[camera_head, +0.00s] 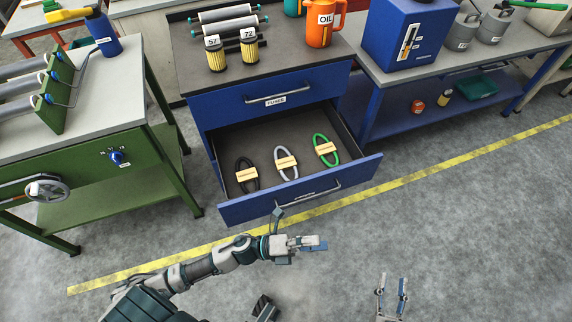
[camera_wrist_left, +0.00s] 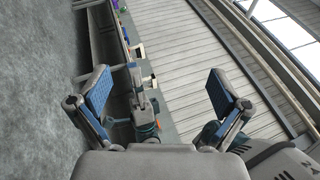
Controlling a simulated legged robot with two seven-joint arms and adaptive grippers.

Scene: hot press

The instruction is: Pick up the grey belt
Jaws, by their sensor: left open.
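The grey belt (camera_head: 286,163) lies in the open drawer (camera_head: 225,150), between a black belt (camera_head: 246,175) on its left and a green belt (camera_head: 325,150) on its right. A tan band wraps across the middle of each belt. My left gripper (camera_head: 318,243) is in front of the drawer, apart from the belts, pointing right. In the left wrist view its fingers (camera_wrist_left: 158,92) are spread wide with nothing between them. My right gripper (camera_head: 392,284) is at the lower right over the floor, fingers up, apart and empty.
The blue drawer front (camera_head: 290,196) and its handle stand between my left gripper and the belts. A green machine bench (camera_head: 130,150) stands left; a blue workbench (camera_head: 450,75) stands right. Filters (camera_head: 249,50) and an orange oil jug (camera_head: 322,25) sit on the cabinet. Floor in front is clear.

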